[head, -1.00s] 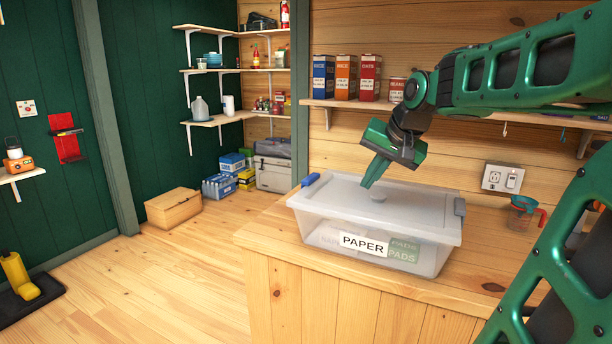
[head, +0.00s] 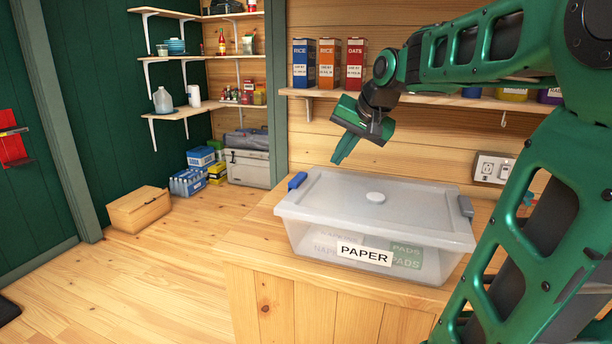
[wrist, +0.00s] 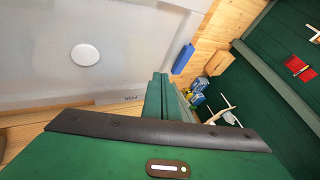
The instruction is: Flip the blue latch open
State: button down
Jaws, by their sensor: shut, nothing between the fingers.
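A clear plastic bin (head: 372,247) labelled PAPER stands on the wooden counter, its translucent lid (head: 400,199) on. The blue latch (head: 297,181) is at the lid's left end; it also shows in the wrist view (wrist: 183,59), to the right of the lid. A grey latch (head: 465,206) is at the right end. My green gripper (head: 338,160) is shut and empty, pointing down and left above the back left part of the lid. It is to the right of the blue latch and apart from it. In the wrist view its closed fingers (wrist: 160,84) appear left of and below the latch.
A shelf (head: 420,99) with boxes and cans runs along the wall behind the bin. A wall outlet (head: 492,168) is to the right. Bare counter (head: 262,222) lies left of the bin.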

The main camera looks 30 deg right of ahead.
aim_at(298, 188)
jog(key=shift+f, duration=0.1)
jog(key=x, duration=0.9)
jog(key=shift+w+f, duration=0.1)
jog(key=shift+f, duration=0.05)
jog(key=w+a, duration=0.1)
jog(key=w, duration=0.1)
jog(key=shift+w+a+f, duration=0.15)
jog(key=shift+w+a, duration=0.15)
jog(key=shift+a, duration=0.1)
jog(key=shift+w+a, duration=0.35)
jog(key=shift+w, duration=0.1)
